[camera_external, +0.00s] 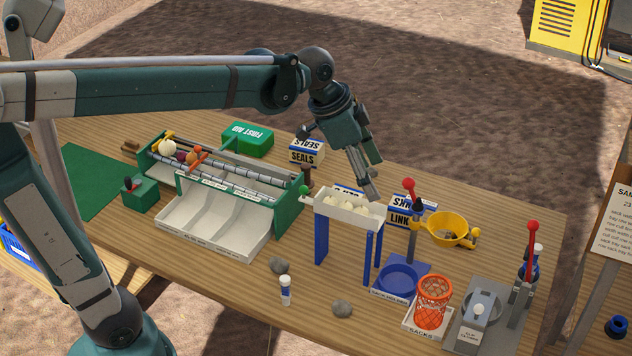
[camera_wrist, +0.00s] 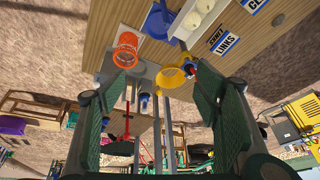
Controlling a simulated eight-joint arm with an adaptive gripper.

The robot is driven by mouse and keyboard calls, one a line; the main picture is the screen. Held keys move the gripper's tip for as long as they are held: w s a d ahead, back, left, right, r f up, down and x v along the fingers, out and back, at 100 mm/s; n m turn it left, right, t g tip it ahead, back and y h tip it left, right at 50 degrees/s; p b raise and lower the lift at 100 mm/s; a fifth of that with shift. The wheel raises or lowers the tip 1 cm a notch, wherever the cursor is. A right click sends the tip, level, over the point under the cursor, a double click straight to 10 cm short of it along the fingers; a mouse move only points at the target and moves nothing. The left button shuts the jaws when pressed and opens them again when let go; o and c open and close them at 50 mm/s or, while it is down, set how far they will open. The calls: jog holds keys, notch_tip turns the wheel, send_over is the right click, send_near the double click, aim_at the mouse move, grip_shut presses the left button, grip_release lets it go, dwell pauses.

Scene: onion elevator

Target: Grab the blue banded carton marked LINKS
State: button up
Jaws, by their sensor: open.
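In the wrist view the LINKS carton (camera_wrist: 228,36) shows at the upper right, outside the space between my fingers. My gripper (camera_external: 370,178) is open and empty, angled down above the trough's far side, up and left of the carton in the external view. Its two fingers also show in the wrist view (camera_wrist: 158,95), spread wide apart.
The trough (camera_external: 345,206) holds white balls. A red-knobbed lever (camera_external: 409,186) and a yellow bowl (camera_external: 448,230) stand close to the carton. Another blue-banded carton (camera_external: 347,189) is mostly hidden behind the trough. A SEALS carton (camera_external: 304,157) stands further left.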

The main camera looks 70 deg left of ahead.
jog(key=w+a+f+m+g+h+p, duration=0.1)
jog(key=w+a+f+m+p, duration=0.1)
jog(key=w+a, duration=1.05)
jog(key=m+h+p, duration=0.1)
jog(key=m+p, duration=0.1)
jog(key=m, duration=0.1)
send_over(401, 202)
jog(key=s+a, duration=0.2)
notch_tip(401, 202, down, 6)
jog(key=f, duration=2)
jog(key=shift+w+d, duration=0.25)
jog(key=shift+d, duration=0.05)
jog(key=shift+f, duration=0.25)
jog(key=shift+b+x, duration=0.45)
jog(key=shift+x, duration=0.85)
jog(key=shift+d+b+x, duration=0.1)
jog(key=shift+b+x, duration=0.15)
jog(key=shift+x, duration=1.05)
jog(key=shift+d+b+x, duration=0.15)
jog(key=shift+b+x, duration=0.1)
jog(key=shift+x, duration=1)
